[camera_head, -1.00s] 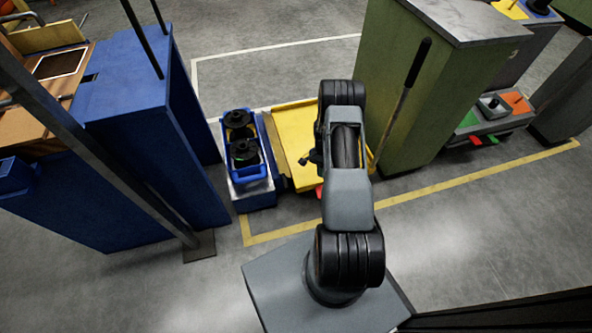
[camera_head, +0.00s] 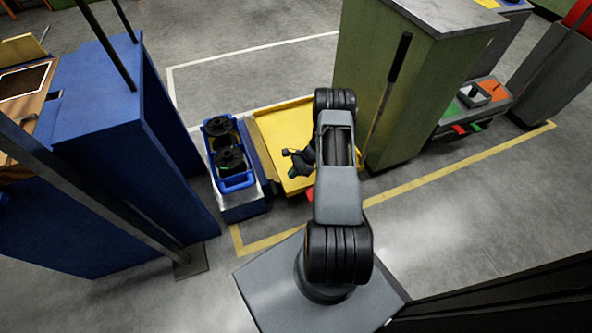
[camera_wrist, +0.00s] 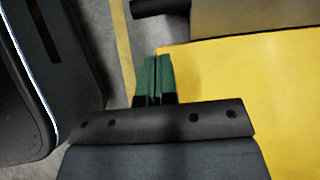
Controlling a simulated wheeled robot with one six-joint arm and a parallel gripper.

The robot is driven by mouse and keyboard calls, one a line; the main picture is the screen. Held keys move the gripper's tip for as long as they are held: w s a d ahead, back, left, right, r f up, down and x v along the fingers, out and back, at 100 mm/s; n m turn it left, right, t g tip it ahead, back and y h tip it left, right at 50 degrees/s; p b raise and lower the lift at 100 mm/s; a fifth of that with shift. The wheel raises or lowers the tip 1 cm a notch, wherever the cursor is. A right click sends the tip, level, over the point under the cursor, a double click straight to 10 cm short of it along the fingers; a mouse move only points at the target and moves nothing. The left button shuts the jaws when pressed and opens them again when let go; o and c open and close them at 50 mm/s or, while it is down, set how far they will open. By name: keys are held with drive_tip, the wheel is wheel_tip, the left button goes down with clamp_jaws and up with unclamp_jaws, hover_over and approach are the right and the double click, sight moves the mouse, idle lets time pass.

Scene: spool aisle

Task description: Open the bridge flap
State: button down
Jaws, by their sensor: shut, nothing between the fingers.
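The bridge flap appears to be the yellow panel (camera_head: 283,122), lying between the blue crate and the green cabinet, with a tan strip (camera_head: 263,155) along its left edge. My arm hides part of its right side. My gripper (camera_head: 290,154) is over the panel in the head view. In the wrist view, the green fingers of my gripper (camera_wrist: 155,80) are together and empty, at the corner of the yellow panel (camera_wrist: 240,85). I cannot tell whether they touch it. A black cylindrical bar (camera_wrist: 160,7) sticks out from the tan strip at the top.
A blue crate (camera_head: 238,183) with black spools stands left of the panel. A tall blue cabinet (camera_head: 100,130) is at left, with a slanted grey post in front. A green cabinet (camera_head: 370,60) with a leaning black-handled pole (camera_head: 401,57) is at right. Floor is open in front.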

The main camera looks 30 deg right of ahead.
drive_tip(key=a+r+b+x, duration=0.1)
drive_tip(key=b+x, duration=0.1)
drive_tip(key=x, duration=0.5)
drive_tip(key=shift+w, duration=0.1)
drive_tip(key=shift+a+r, duration=0.1)
drive_tip(key=shift+a, duration=0.1)
